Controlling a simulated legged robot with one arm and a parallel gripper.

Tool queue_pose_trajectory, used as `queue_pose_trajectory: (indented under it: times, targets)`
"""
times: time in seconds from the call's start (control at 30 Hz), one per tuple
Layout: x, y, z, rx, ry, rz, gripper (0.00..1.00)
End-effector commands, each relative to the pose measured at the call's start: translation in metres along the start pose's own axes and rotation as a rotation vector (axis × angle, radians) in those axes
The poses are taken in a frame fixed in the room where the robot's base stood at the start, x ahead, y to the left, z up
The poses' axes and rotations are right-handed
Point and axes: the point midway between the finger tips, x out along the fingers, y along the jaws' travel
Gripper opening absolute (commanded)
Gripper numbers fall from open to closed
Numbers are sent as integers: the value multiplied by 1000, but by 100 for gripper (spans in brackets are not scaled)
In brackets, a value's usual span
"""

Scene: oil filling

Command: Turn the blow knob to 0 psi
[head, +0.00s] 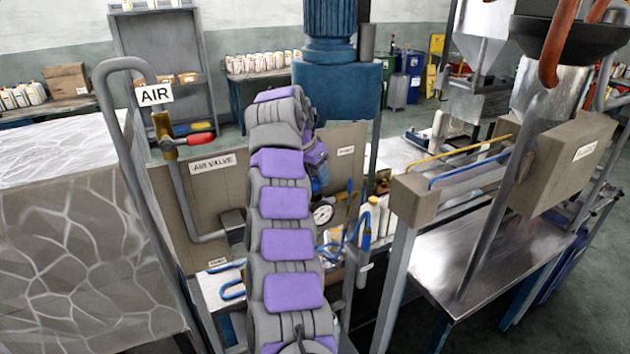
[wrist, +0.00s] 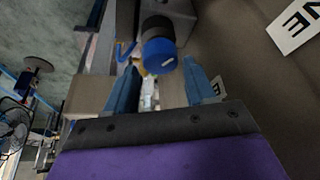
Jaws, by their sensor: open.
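A round blue knob (wrist: 158,56) with a small white mark shows in the wrist view, on a grey fitting. My gripper (wrist: 160,64) is open and empty, with one blue finger to each side of the knob in the picture. The knob appears at or just beyond the fingertips; I cannot tell whether they touch it. In the head view my arm hides most of that area. A round white pressure gauge (head: 323,213) shows just right of my arm.
A brown panel labelled AIR VALVE (head: 212,178) stands behind my arm. A red-handled valve (head: 200,139) sits on the pipe at left. White bottles (head: 375,217) and blue hoses crowd the right side. A metal table (head: 450,262) stands farther right.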

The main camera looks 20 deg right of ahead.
Motion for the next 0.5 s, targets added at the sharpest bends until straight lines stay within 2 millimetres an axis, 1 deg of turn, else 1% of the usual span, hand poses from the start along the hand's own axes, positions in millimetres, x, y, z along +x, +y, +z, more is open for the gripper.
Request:
queue_pose_trajectory:
  times: [0.03,0.13,0.47,0.5]
  targets:
    - [5,-1,2,-3,0,0,54]
    - [10,-2,2,-3,0,1,54]
    - [13,-1,1,-2,-1,-1,54]
    - [13,0,0,-2,-1,-1,50]
